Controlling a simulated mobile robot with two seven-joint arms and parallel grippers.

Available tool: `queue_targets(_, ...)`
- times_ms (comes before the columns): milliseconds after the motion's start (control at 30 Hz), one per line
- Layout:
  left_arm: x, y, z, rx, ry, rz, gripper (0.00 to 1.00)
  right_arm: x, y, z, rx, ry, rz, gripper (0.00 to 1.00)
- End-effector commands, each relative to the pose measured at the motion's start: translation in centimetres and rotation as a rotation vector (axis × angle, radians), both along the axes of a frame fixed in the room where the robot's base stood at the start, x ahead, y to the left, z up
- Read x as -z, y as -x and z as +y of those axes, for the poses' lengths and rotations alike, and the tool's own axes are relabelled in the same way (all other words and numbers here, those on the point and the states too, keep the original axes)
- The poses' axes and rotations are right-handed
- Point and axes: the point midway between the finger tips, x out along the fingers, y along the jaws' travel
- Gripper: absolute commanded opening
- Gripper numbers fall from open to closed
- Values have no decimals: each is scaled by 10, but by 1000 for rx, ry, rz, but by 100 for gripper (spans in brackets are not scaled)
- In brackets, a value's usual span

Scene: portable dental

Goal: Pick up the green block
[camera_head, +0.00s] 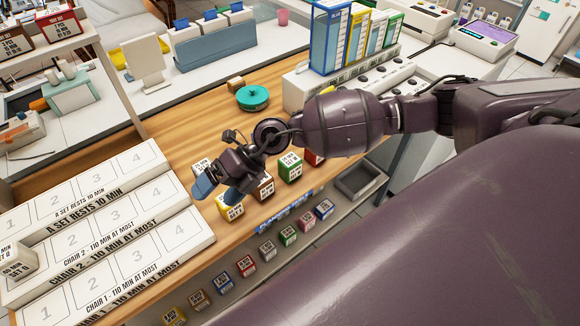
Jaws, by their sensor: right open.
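A green block (290,166) with a white printed label stands on the wooden counter, in a row between a brown block (264,190) and a partly hidden red block (313,157). Another, smaller-looking green block (289,236) sits on the lower shelf in front. My right gripper (217,192) reaches in from the right above the counter. Its blue-tipped fingers are apart and empty, to the left of the green block, over the area near a yellow block (230,209) and a white block (201,169). My left gripper is not in view.
White numbered trays (130,262) stand at the left. A teal round object (252,97) and a small wooden block (235,84) lie further back. A white unit with upright binders (332,40) stands behind. A grey bin (360,182) is right of the row.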

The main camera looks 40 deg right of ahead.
Motion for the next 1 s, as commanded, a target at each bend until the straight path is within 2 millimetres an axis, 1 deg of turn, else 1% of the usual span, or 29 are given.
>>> queue_targets(33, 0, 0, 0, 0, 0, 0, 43, 9, -10, -24, -33, 128, -12, 89)
queue_targets(67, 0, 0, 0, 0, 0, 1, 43, 14, -14, -39, -52, 205, -16, 89)
queue_targets(100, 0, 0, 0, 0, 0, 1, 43, 20, -21, -61, -69, 309, -16, 89)
queue_targets(167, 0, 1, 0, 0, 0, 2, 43, 25, -30, -94, -86, 459, -15, 89)
queue_targets(200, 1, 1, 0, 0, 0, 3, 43, 25, -37, -116, -91, 552, -13, 89)
queue_targets(300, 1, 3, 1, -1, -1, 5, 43, 22, -51, -165, -86, 749, -4, 89)
queue_targets(400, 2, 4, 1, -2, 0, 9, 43, 17, -59, -199, -71, 881, 9, 89)
queue_targets(500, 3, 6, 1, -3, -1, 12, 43, 13, -63, -217, -62, 949, 17, 89)
queue_targets(633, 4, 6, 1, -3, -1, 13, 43, 18, -64, -222, -59, 970, 20, 89)
queue_targets(1000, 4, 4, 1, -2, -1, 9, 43, 65, -63, -220, -60, 965, 21, 89)
